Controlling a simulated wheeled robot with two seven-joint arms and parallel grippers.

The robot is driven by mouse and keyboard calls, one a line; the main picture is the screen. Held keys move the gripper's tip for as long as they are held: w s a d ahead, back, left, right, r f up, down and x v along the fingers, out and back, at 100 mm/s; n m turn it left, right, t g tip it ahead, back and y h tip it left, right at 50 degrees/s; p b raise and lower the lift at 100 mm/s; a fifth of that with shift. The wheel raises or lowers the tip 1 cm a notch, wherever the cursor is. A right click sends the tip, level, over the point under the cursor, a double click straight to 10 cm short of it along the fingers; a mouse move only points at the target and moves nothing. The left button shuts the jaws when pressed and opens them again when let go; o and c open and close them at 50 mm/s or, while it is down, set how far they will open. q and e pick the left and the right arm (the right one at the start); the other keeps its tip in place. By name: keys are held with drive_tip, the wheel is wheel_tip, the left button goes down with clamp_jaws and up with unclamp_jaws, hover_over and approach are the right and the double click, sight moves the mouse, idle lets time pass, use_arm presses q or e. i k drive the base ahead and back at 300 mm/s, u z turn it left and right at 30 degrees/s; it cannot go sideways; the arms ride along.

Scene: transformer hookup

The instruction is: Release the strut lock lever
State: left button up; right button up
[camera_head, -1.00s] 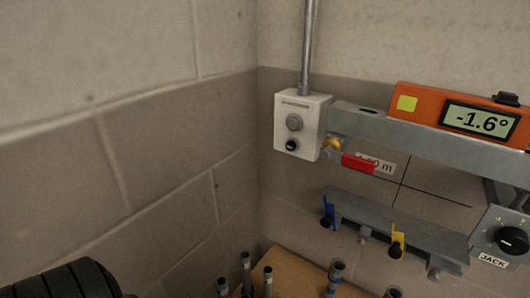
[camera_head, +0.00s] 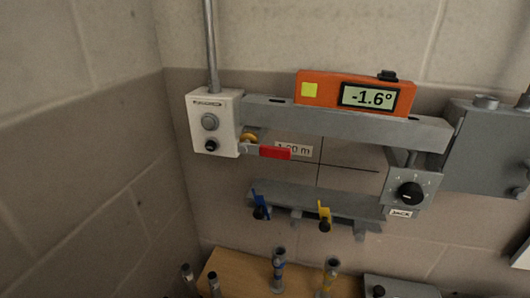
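A lever with a red handle (camera_head: 274,152) sticks out to the right from a brass-coloured pivot (camera_head: 249,137) under the left end of a grey beam (camera_head: 345,123). The pivot is beside a white wall box (camera_head: 214,123) with a grey knob and a dark button. The red handle lies nearly level and partly covers a "1.20 m" label (camera_head: 299,150); the label's first characters are hard to read. Neither of my grippers shows in the head view.
An orange level (camera_head: 318,88) reading -1.6° sits on the beam. A JACK dial (camera_head: 410,193) hangs at its right end. Below are a grey rail (camera_head: 335,198) with blue and yellow clips, and a wooden surface (camera_head: 237,272) with upright connectors. A grey cabinet (camera_head: 487,150) is at right.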

sight(273, 151)
drive_tip(key=u, duration=0.35)
drive_tip(key=k, duration=0.9)
drive_tip(key=z, duration=0.05)
